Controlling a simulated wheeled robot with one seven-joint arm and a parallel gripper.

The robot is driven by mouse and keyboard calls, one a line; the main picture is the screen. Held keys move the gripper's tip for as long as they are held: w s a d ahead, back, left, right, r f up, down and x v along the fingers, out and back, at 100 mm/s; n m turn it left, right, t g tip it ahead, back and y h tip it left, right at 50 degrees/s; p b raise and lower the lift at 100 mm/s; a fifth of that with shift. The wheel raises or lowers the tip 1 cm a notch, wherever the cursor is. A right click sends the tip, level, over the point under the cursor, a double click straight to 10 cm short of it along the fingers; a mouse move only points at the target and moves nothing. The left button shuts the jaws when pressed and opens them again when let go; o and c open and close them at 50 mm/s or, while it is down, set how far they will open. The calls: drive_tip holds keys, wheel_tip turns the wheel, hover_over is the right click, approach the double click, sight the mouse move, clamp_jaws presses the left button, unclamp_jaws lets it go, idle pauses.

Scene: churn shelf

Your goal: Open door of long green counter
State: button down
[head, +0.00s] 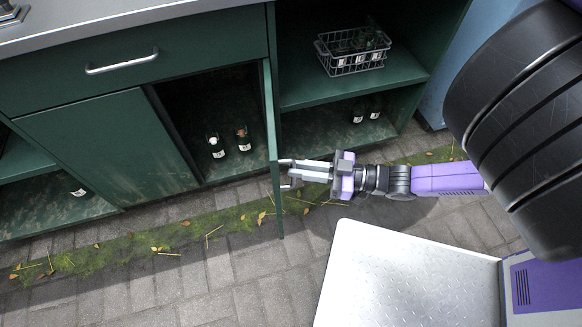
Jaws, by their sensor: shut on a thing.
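The long green counter (190,66) spans the left and middle of the head view. Its door (271,135) stands swung out from the front, seen nearly edge-on, with the dark compartment behind it uncovered. My gripper (287,173) reaches in from the right and is shut on the door's handle (287,184), on the right side of the door. The handle is partly hidden by the gripper fingers.
A closed drawer with a metal handle (122,62) and a flat panel (110,150) are to the left. Open shelves at right hold a wire basket (352,50) and bottles (366,112). Mossy paving (160,240) in front is clear, with scattered leaves and twigs.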

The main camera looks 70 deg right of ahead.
drive_tip(key=shift+s+d+f+h, duration=0.1)
drive_tip(key=shift+s+d+h, duration=0.15)
drive_tip(key=shift+d, duration=0.25)
drive_tip(key=shift+s+d+h, duration=0.15)
drive_tip(key=shift+s+d, duration=0.05)
drive_tip(key=shift+d, duration=0.3)
drive_tip(key=c, duration=1.5)
unclamp_jaws()
drive_tip(key=shift+w+a, duration=0.1)
drive_tip(key=shift+a, duration=0.05)
drive_tip(key=s+d+p, duration=0.1)
drive_tip(key=s, duration=0.7)
drive_tip(key=shift+w, duration=0.1)
